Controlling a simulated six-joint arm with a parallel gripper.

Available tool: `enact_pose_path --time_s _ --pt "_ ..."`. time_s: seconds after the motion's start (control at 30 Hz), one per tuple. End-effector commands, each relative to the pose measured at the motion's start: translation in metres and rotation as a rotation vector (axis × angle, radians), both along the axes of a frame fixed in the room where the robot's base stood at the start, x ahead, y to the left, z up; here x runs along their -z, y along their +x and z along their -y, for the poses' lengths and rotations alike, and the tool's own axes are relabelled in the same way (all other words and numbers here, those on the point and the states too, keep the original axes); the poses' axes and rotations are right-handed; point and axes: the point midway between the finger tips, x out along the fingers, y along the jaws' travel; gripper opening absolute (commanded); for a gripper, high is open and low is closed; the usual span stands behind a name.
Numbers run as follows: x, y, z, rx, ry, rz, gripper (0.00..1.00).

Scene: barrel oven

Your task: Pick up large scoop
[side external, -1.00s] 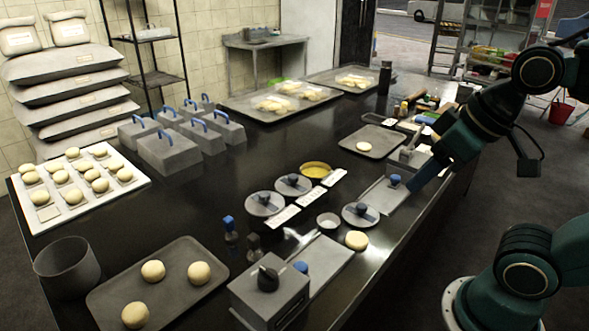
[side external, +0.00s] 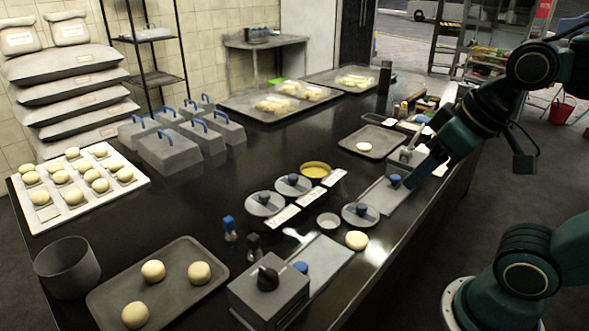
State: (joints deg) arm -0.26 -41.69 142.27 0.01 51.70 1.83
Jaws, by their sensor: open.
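My gripper (side external: 413,180) is at the right side of the dark counter, low over a grey tray-like block with a blue knob (side external: 395,180). It is open; its fingers are small and partly merge with the objects behind, and I see nothing held. I cannot pick out the large scoop with certainty. A small pale metal utensil (side external: 292,234) lies mid-counter beside a flat grey board, well left of my gripper. Two short upright tools stand left of it, one with a blue handle (side external: 229,224) and one dark (side external: 254,243).
A grey box (side external: 268,296) stands in front. A tray with one dough piece (side external: 372,142) lies behind my gripper. The counter's left middle is clear.

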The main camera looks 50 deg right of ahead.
Motion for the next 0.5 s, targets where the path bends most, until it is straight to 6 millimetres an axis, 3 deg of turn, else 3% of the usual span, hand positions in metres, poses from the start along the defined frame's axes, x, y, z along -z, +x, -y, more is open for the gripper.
enact_pose_path --time_s 0.27,0.5 --pt "-0.011 0.033 -0.006 0.144 0.083 -0.060 0.46" --pt "-0.017 0.077 -0.017 0.342 0.177 -0.132 0.46"
